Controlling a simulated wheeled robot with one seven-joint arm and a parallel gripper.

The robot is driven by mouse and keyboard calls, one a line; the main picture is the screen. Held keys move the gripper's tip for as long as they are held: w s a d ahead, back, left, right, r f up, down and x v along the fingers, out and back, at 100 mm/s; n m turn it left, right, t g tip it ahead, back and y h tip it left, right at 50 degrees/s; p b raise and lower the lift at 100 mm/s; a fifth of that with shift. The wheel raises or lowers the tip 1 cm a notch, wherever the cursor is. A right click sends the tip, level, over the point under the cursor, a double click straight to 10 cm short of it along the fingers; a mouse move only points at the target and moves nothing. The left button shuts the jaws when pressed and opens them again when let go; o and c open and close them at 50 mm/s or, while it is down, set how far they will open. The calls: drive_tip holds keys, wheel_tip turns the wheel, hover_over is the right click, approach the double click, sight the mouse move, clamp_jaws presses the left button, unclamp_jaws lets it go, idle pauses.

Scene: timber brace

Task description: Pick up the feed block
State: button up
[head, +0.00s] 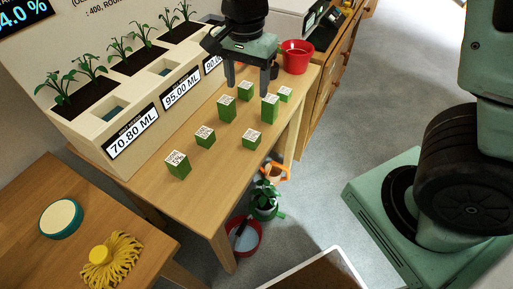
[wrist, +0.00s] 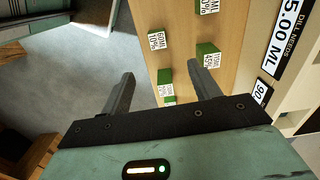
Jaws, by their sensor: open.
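Several small green feed blocks with white printed labels on top stand apart on the wooden table. The labels are too small to read surely, so I cannot tell which one is meant. My gripper (head: 248,91) is open and points down over the far end of the group. In the head view one block (head: 245,93) shows between its fingers, and another block (head: 270,109) stands just in front of the right finger. In the wrist view my gripper (wrist: 162,74) has a block (wrist: 165,76) between its fingertips in the picture, with nothing gripped. Another block (wrist: 207,48) is by the right finger.
A white planter (head: 95,125) with seedlings and volume displays runs along the table's back side. A red pot (head: 296,58) stands beyond the blocks.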

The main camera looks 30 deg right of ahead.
drive_tip(key=b, duration=0.2)
approach(252, 144)
drive_tip(key=shift+w+f, duration=0.35)
drive_tip(key=shift+w, duration=0.05)
drive_tip(key=shift+s+f, duration=0.2)
drive_tip(key=shift+f, duration=1.2)
drive_tip(key=shift+s+f, duration=0.15)
drive_tip(key=shift+f, duration=1.2)
drive_tip(key=c, duration=1.1)
